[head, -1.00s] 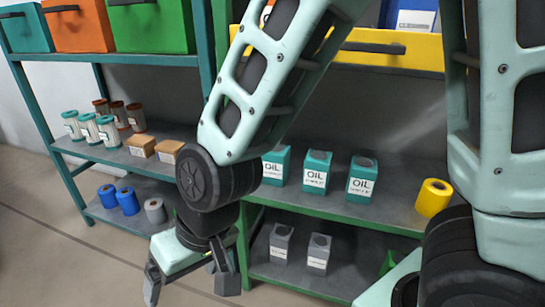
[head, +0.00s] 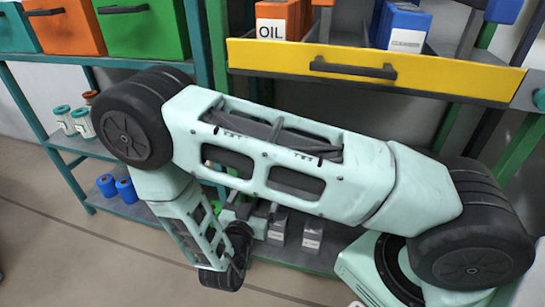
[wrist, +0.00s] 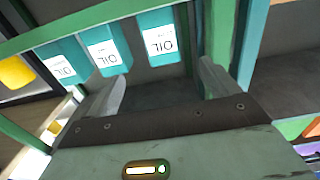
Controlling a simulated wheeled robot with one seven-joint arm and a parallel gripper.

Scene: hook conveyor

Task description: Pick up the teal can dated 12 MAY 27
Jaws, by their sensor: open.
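Three teal cans marked OIL stand in a row on a shelf in the wrist view: left (wrist: 62,66), middle (wrist: 107,50) and right (wrist: 158,40). That view is turned over, so their labels read upside down. The date lines are too small to read, so I cannot tell which is dated 12 MAY 27. My gripper (wrist: 163,85) is open and empty, its two fingers pointing toward the shelf. The cans appear beyond the fingers, with the right can nearest the gap. In the head view my own arm hides these cans.
A yellow drawer (head: 440,82) holds an orange OIL can (head: 277,20) and blue boxes (head: 405,28) above my arm. Grey cans (head: 312,238) stand on the lower shelf. White-and-teal canisters (head: 80,122) and blue cylinders (head: 126,190) are on the left rack. The floor at front left is clear.

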